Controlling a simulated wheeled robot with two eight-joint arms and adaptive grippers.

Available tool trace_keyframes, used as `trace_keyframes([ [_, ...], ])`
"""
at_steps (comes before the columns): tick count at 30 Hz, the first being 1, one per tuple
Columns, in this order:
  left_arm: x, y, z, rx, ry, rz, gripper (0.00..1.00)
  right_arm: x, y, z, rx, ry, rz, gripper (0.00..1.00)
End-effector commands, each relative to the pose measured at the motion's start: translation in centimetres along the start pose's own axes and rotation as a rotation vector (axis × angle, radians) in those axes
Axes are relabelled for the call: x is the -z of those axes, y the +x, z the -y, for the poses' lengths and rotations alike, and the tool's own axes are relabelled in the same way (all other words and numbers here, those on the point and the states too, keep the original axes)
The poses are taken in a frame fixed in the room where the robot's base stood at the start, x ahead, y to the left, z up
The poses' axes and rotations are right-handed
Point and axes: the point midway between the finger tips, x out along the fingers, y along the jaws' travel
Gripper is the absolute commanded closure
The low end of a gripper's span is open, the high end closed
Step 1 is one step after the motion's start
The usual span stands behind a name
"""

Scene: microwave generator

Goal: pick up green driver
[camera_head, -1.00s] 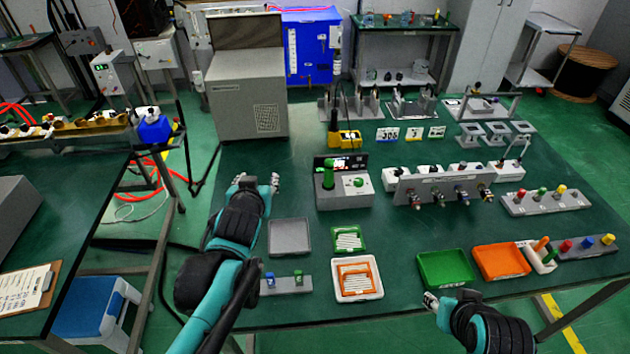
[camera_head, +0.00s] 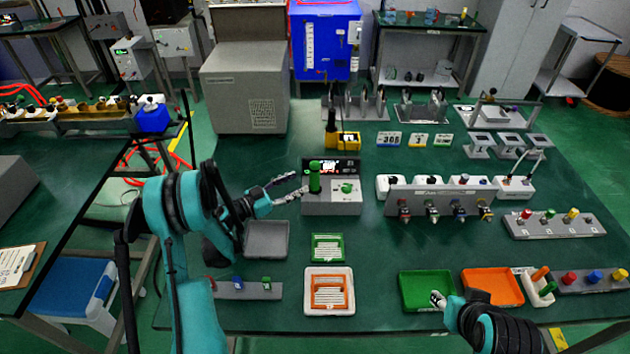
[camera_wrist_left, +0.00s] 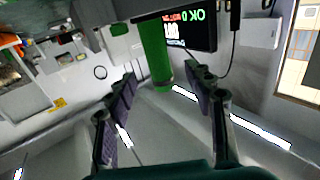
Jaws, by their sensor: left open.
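The green driver (camera_head: 314,177) stands upright at the left end of a white and grey box with a lit display, in the middle of the table. In the left wrist view the green driver (camera_wrist_left: 155,52) stands upright ahead, beyond the fingertips and between them. My left gripper (camera_head: 291,186) is open and empty just left of the driver, with its fingers toward it. Its two dark finger pads (camera_wrist_left: 165,90) show apart in the left wrist view. My right gripper (camera_head: 438,298) is at the green tray near the front edge; its fingers are too small to read.
The display box (camera_head: 332,207) also carries a green knob (camera_head: 347,188). A grey tray (camera_head: 266,240) lies below my left gripper. A yellow device (camera_head: 343,140) stands behind the box. Small green (camera_head: 328,248) and orange (camera_head: 330,290) trays and a larger green tray (camera_head: 411,290) lie in front.

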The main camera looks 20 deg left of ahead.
Motion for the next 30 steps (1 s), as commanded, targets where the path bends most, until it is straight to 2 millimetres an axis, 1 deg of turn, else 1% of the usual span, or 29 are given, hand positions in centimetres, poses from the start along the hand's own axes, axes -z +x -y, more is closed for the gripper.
trace_keyframes([
  [1, -0.5, 0.3, -0.1, -0.008, -0.004, 0.006, 0.47, -0.1, 0.1, 0.0, 0.0, 0.0, 0.0, 0.6],
  [3, -0.7, 1.1, -0.3, -0.013, -0.007, 0.008, 0.47, -0.2, 0.3, 0.0, 0.0, 0.0, 0.0, 0.6],
  [11, -0.7, 3.7, -0.3, -0.011, -0.005, 0.007, 0.47, -0.7, 0.9, 0.0, 0.0, 0.0, 0.0, 0.6],
  [15, -0.8, 5.9, -0.4, -0.012, -0.005, 0.006, 0.47, -1.2, 1.7, 0.0, 0.0, 0.0, 0.0, 0.6],
  [18, -0.7, 7.2, -0.3, -0.01, -0.004, 0.006, 0.47, -1.4, 1.9, 0.0, 0.0, 0.0, 0.0, 0.6],
  [21, -0.6, 7.6, -0.3, -0.009, -0.004, 0.006, 0.47, -1.4, 1.9, 0.0, 0.0, 0.0, 0.0, 0.6],
  [25, -0.5, 7.6, -0.3, -0.008, -0.004, 0.006, 0.47, -1.3, 1.8, 0.0, 0.0, 0.0, 0.0, 0.6],
  [26, -0.5, 7.6, -0.3, -0.008, -0.004, 0.006, 0.5, -1.3, 1.8, 0.0, 0.0, 0.0, 0.0, 0.6],
  [27, -0.5, 7.6, -0.3, -0.008, -0.004, 0.005, 0.6, -1.3, 1.8, 0.0, 0.0, 0.0, 0.0, 0.6],
  [29, -0.5, 7.6, -0.3, -0.008, -0.004, 0.005, 0.76, -1.3, 1.8, 0.0, 0.0, 0.0, 0.0, 0.6],
  [30, -0.5, 7.6, -0.3, -0.008, -0.004, 0.005, 0.87, -1.3, 1.8, 0.0, 0.0, 0.0, 0.0, 0.6],
])
